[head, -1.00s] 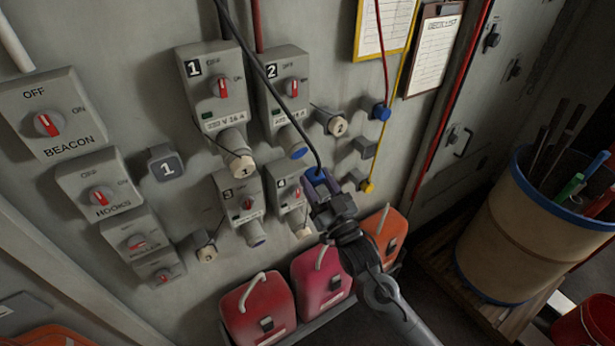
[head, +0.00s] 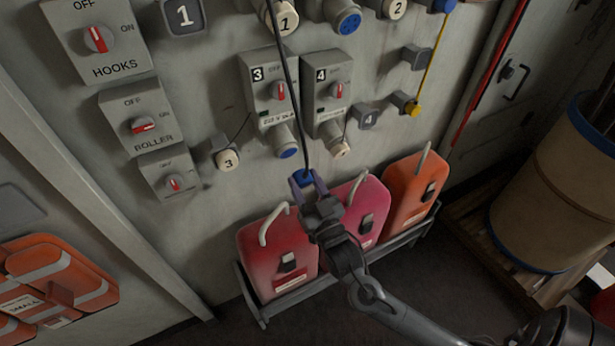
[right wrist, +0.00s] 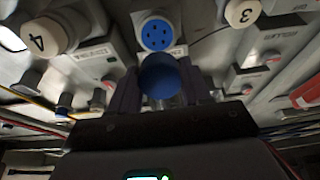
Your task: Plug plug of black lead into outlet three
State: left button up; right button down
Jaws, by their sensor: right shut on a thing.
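Outlet three (head: 262,92) is a grey box marked 3 with a red switch. Its socket (head: 287,152) points down with an uncovered blue face; the pin holes of this socket (right wrist: 157,33) show in the right wrist view. Its cream cap (head: 228,158), marked 3, hangs to the left. My right gripper (head: 304,184) is shut on the blue plug (head: 303,175) of the black lead (head: 291,85), just below and slightly right of the socket. In the right wrist view the plug (right wrist: 160,75) is near the socket face, apart from it. My left gripper is not in view.
Outlet four (head: 327,88) stands right of outlet three, its socket covered by a cream cap (head: 340,148). Red, pink and orange cans (head: 270,240) sit in a rack below my right gripper. A yellow lead (head: 437,55) and a barrel (head: 545,215) are at the right.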

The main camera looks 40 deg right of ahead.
aim_at(299, 176)
jog(key=shift+d+f+b, duration=0.15)
jog(key=shift+f+b, duration=0.3)
jog(key=shift+f, duration=0.45)
jog(key=shift+x, duration=1.8)
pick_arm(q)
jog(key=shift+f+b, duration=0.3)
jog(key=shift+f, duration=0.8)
pick_arm(e)
jog(key=shift+x, duration=0.95)
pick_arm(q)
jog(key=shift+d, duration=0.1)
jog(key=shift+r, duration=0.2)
pick_arm(e)
jog(key=shift+r, duration=0.1)
pick_arm(q)
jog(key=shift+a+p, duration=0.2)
jog(key=shift+p, duration=0.1)
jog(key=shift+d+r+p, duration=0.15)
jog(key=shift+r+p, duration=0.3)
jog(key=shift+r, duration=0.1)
pick_arm(e)
jog(key=shift+w+d+r, duration=0.1)
jog(key=shift+w+r, duration=0.05)
jog(key=shift+w, duration=0.4)
